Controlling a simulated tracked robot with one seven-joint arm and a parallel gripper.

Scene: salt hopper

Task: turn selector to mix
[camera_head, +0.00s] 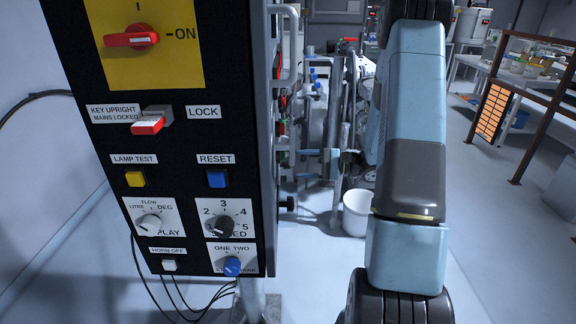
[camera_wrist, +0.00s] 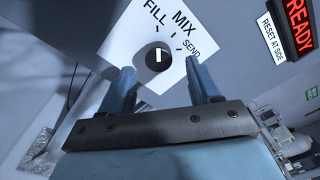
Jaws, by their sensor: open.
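The selector (camera_wrist: 150,61) shows in the wrist view as a round black knob on a tilted white plate (camera_wrist: 121,37) marked FILL, MIX and SEND. Its white pointer line stands upright in the picture, toward FILL and not toward MIX. My gripper (camera_wrist: 160,66) is open in front of the plate. One finger is left of the knob and one is right of it, with visible gaps on both sides. How far the fingertips are from the panel is hard to tell.
In the head view a black control panel (camera_head: 185,90) with several switches stands left of my arm. A white bucket (camera_head: 357,213) stands on the floor.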

